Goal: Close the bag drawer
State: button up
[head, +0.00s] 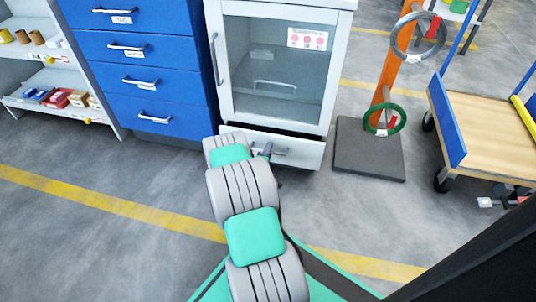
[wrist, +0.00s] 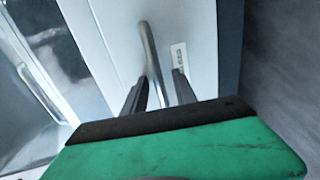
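The bag drawer (head: 308,154) is the white drawer at the bottom of the white cabinet. It stands pulled out a little, with a dark gap above its front. Its metal handle (wrist: 149,50) and a small label (wrist: 178,60) show in the wrist view. My gripper (wrist: 160,88) is at the handle, with its two dark fingers apart and the bar running between them. I see space between the bar and the fingers, so it looks open; contact is not clear. In the head view my arm hides part of the drawer front and most of the gripper.
The cabinet's glass door (head: 275,70) above the drawer is shut. A blue drawer unit (head: 150,75) stands to the left. A dark base plate (head: 368,155) with an orange post (head: 392,65) holding rings stands to the right, near a wooden-topped cart (head: 490,125).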

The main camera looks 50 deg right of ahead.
grip_shut()
dwell(0.3)
dwell(1.1)
